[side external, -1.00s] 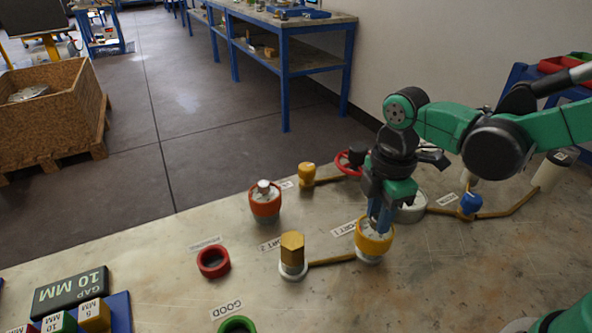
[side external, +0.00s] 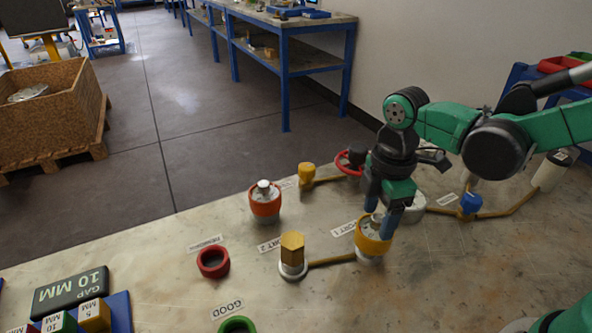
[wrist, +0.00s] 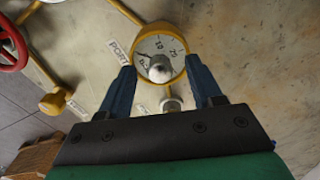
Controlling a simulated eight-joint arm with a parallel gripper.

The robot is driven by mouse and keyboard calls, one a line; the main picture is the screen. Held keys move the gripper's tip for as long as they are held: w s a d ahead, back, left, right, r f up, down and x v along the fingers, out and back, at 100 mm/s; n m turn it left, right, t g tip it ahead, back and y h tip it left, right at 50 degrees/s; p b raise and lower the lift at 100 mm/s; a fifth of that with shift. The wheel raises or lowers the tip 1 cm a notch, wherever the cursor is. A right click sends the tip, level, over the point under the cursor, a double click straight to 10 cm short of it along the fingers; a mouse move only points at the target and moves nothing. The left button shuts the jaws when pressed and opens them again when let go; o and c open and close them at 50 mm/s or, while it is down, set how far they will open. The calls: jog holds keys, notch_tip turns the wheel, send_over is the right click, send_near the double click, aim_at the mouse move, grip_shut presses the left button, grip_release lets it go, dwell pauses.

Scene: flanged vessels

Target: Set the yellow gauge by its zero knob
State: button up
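The yellow gauge (side external: 370,246) stands upright on the bench at the end of a brown pipe, beside the PORT 1 label (side external: 344,229). In the wrist view its yellow rim (wrist: 184,72) surrounds a white numbered dial. The pale round knob (wrist: 160,69) stands at the dial's centre and hides part of the face. The needle is too small to read surely. My gripper (side external: 379,224) is over the gauge, pointing down. In the wrist view my gripper (wrist: 160,66) is open, its blue fingers apart on either side of the knob, clear of it.
A brass hex fitting (side external: 292,251) on a white flange joins the gauge's pipe. A red handwheel (side external: 350,162) and a blue valve (side external: 470,203) are behind. The front right bench is clear.

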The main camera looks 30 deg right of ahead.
aim_at(382, 217)
jog(key=shift+r, duration=2.8)
jog(key=shift+s+d+r+m+t, duration=0.1)
jog(key=shift+d+m+t, duration=0.2)
jog(key=shift+m, duration=0.4)
jog(key=d+m+t, duration=0.1)
jog(key=m+t, duration=0.1)
jog(key=m, duration=0.2)
jog(key=d+m+t, duration=0.2)
jog(key=m, duration=0.3)
jog(key=s+d+m+t, duration=0.1)
jog(key=d+m+t, duration=0.1)
jog(key=m, duration=0.2)
jog(key=shift+d+r+m+t, duration=0.2)
jog(key=shift+m+t, duration=0.1)
